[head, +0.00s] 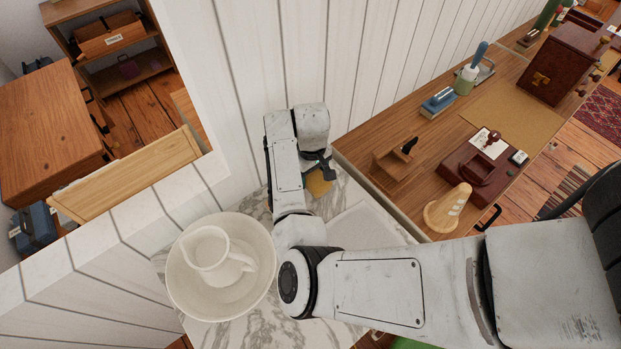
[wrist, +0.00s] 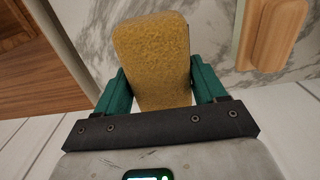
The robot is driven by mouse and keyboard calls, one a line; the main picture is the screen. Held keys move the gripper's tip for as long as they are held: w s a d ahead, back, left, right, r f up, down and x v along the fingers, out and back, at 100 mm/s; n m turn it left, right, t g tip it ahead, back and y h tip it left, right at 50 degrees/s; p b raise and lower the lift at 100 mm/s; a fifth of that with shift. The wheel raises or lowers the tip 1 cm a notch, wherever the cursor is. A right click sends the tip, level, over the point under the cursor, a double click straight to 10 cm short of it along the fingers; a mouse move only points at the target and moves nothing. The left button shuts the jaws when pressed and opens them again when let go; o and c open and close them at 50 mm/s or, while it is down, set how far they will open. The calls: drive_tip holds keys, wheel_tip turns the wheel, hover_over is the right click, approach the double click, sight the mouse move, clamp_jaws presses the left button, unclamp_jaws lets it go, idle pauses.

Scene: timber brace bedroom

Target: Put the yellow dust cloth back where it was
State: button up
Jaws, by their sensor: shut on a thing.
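The yellow dust cloth (wrist: 152,58) looks like a thick, rounded, fuzzy block in the wrist view. My gripper (wrist: 156,82) is shut on it, with one green finger against each side. In the head view the yellow cloth (head: 319,183) shows only partly, below my gripper (head: 319,170), at the back of the marble top (head: 262,325) near the white plank wall. My wrist and arm hide the rest of it. I cannot tell whether the cloth touches the marble.
A white basin (head: 181,290) with a pitcher (head: 219,256) stands on the marble, left of my arm. A wooden desk (head: 357,147) at the right holds a small wooden stand (head: 391,168) and a cone-shaped object (head: 447,211). A pale wooden piece (wrist: 271,35) lies right of the cloth in the wrist view.

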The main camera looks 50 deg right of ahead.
sight(311, 181)
drive_tip(key=shift+w+d+f, duration=0.1)
drive_tip(key=shift+w+f, duration=0.15)
drive_tip(key=shift+f, duration=1.55)
drive_tip(key=shift+f, duration=0.15)
drive_tip(key=o, duration=1)
